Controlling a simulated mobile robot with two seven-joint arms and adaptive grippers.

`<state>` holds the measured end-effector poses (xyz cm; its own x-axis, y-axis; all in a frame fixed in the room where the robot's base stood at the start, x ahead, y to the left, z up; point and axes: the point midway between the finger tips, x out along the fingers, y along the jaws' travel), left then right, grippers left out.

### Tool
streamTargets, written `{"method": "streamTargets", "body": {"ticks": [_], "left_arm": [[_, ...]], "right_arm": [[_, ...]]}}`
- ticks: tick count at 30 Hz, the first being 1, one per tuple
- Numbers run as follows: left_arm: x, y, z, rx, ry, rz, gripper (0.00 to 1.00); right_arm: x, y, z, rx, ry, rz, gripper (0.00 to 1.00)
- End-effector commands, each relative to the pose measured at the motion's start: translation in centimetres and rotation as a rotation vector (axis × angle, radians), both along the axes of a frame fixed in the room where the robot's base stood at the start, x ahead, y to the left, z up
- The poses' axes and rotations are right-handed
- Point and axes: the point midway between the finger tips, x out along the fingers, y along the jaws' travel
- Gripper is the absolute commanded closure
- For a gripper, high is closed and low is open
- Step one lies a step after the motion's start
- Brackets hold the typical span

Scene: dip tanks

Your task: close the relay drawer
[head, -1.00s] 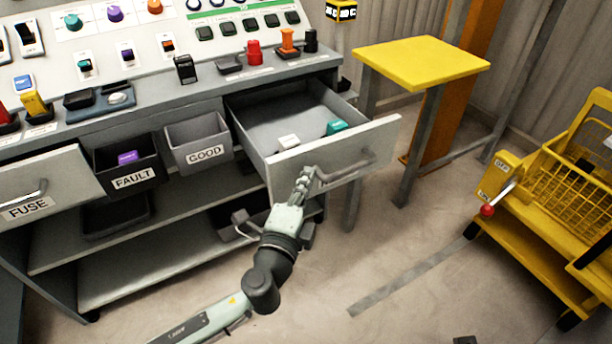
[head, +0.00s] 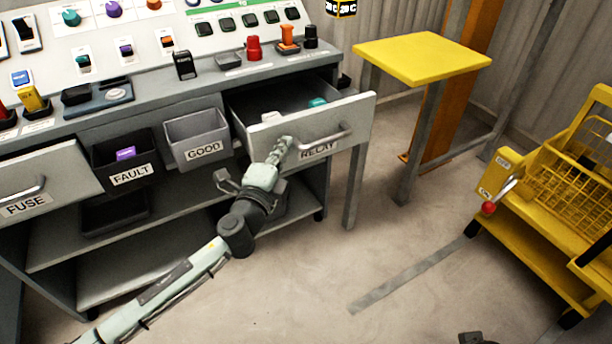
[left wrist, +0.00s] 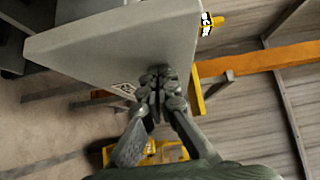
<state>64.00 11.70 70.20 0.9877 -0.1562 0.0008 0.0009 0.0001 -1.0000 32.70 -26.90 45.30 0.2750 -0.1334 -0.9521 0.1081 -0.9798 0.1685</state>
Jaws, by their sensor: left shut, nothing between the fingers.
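The relay drawer (head: 352,117) is grey, with a RELAY label and a bar handle (head: 325,139) on its front. It stands partly open at the right end of the bench. Inside lie a white piece (head: 271,116) and a teal piece (head: 318,102). My left gripper (head: 284,144) is shut and empty, with its fingertips at the left part of the drawer front, beside the handle. In the left wrist view, the shut fingers (left wrist: 158,76) are against or very near the drawer front (left wrist: 120,48); exact contact is unclear.
A FAULT bin (head: 130,174) with a purple piece and a GOOD bin (head: 203,150) hang left of the drawer. A FUSE drawer (head: 60,180) is at far left. A yellow-topped table (head: 420,58) stands right, and a yellow cart (head: 540,230) further right. The floor between is clear.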

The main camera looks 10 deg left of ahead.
Motion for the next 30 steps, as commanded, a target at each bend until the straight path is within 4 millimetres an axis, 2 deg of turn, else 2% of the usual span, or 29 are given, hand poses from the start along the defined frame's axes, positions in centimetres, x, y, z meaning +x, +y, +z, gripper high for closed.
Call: {"method": "streamTargets", "body": {"ticks": [1, 6, 15, 21, 30], "left_arm": [[1.2, 1.0, -0.1, 0.002, -0.002, 0.005, 1.0], [4.5, 3.4, -0.1, 0.002, -0.001, 0.005, 1.0], [8.4, 6.2, 0.0, 0.001, -0.001, 0.003, 1.0], [9.5, 6.9, 0.0, 0.0, 0.0, 0.001, 1.0], [9.6, 7.0, 0.0, 0.0, 0.0, 0.0, 1.0]], "right_arm": [[-0.2, 0.0, 0.1, -0.002, 0.003, -0.001, 0.6], [-0.3, -0.1, 1.2, -0.009, -0.004, 0.001, 0.6], [-0.6, -0.4, 3.0, -0.023, -0.013, 0.005, 0.6], [-0.8, -0.3, 3.5, -0.024, -0.014, 0.004, 0.6], [-0.7, -0.2, 3.7, -0.022, -0.018, 0.0, 0.6]]}}
